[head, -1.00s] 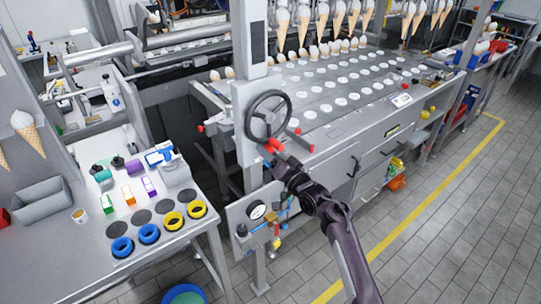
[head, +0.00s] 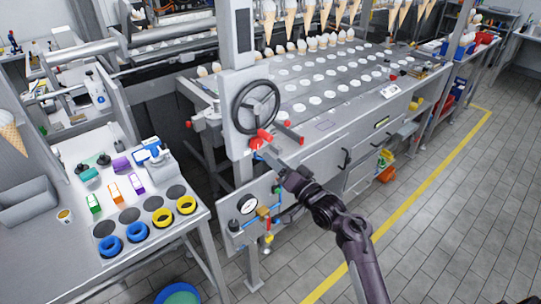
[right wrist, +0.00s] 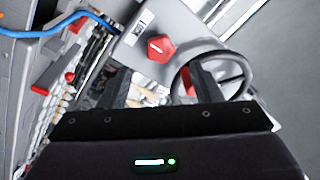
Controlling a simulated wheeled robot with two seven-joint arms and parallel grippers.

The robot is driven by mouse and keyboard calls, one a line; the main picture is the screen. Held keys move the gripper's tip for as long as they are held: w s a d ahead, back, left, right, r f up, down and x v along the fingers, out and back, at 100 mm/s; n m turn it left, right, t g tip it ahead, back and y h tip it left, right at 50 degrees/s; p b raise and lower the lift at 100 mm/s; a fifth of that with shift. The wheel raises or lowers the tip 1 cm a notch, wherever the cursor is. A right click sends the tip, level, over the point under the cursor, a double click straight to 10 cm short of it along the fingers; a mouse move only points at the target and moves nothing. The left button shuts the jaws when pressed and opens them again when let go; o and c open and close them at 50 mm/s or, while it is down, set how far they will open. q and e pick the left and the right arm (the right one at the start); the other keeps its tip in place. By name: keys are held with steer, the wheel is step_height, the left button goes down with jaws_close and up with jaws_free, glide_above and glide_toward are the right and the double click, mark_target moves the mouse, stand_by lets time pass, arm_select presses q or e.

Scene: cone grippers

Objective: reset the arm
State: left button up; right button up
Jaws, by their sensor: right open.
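My right arm (head: 345,228) reaches up from the bottom right in the head view. My right gripper (head: 259,147) is at the lower edge of the handwheel, beside red parts there. In the right wrist view the two fingers of my right gripper (right wrist: 160,88) stand wide apart with nothing gripped between them. In the right wrist view the handwheel (right wrist: 243,68) is behind the right finger, with a red part close to that finger. I cannot tell whether they touch. My left gripper is not in view.
A red hexagonal knob (right wrist: 160,48) is beyond the fingertips. A pressure gauge (head: 247,204) and valves sit below the gripper. The long machine (head: 345,115) extends behind. A table (head: 85,240) with coloured rings stands left. The tiled floor (head: 450,230) at right is clear.

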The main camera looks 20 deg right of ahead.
steer(key=s+a+f+g+h+b, duration=0.1)
steer(key=s+f+g, duration=0.15)
steer(key=f, duration=0.95)
steer(key=s+a+f+g+h, duration=0.1)
steer(key=s+a+f+g, duration=0.15)
steer(key=f, duration=0.95)
steer(key=s+f+n+g+h+b, duration=0.1)
steer(key=s+f+g, duration=0.1)
steer(key=s+f, duration=0.5)
steer(key=s+f+n+g+h, duration=0.15)
steer(key=s+f, duration=0.25)
steer(key=f, duration=0.5)
steer(key=s+d+f+n+g, duration=0.1)
steer(key=s+f+g, duration=0.2)
steer(key=s, duration=0.9)
steer(key=s+d+f+n+g+h+b, duration=0.1)
steer(key=s+f+n+g, duration=0.1)
steer(key=s+f, duration=0.8)
steer(key=s+d+f+n+g+h, duration=0.1)
steer(key=s+f, duration=0.6)
steer(key=s, duration=0.7)
steer(key=n+g, duration=0.1)
steer(key=g, duration=0.1)
steer(key=shift+s+d+g, duration=0.2)
steer(key=shift+d+g, duration=0.15)
steer(key=shift+d, duration=0.05)
